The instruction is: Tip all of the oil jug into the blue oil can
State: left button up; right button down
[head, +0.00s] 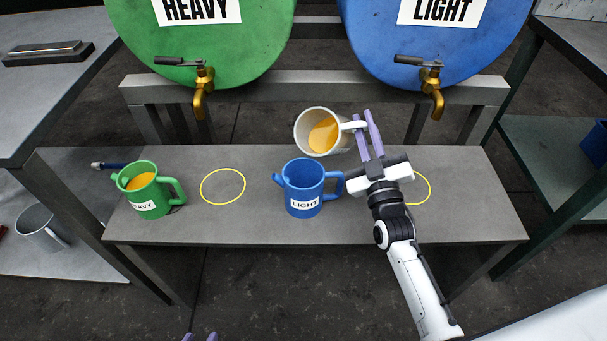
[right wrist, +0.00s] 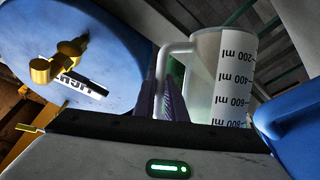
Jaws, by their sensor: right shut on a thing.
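The oil jug (head: 306,146) is pale with orange oil inside. It is held by its handle, tilted somewhat, above and behind the blue oil can. The blue oil can (head: 300,188), labelled LIGHT, stands upright on the bench with its spout to the left; no oil shows in its mouth. My right gripper (head: 366,128) is shut on the jug's handle, right of the can. In the right wrist view the jug (right wrist: 207,75) shows ml marks, with part of the blue can (right wrist: 295,122) at right. My left gripper (head: 200,337) shows only its purple fingertips, apart, at the bottom edge.
A green HEAVY can (head: 147,195) with orange oil stands left on the grey bench (head: 240,225). Yellow rings (head: 202,195) mark the bench. Green (head: 205,40) and blue (head: 440,40) drums with brass taps stand behind. A metal cup (head: 40,230) stands at far left.

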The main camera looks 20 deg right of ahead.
pick_arm(q)
jog(key=shift+a+f+b, duration=0.1)
jog(key=shift+f+b, duration=0.65)
jog(key=shift+f, duration=0.05)
pick_arm(e)
jog(key=shift+n+t, duration=0.3)
pick_arm(q)
jog(key=shift+w+f+b, duration=0.1)
jog(key=shift+f+b, duration=0.2)
jog(key=shift+b, duration=0.2)
pick_arm(e)
jog(key=shift+s+a+r, duration=0.1)
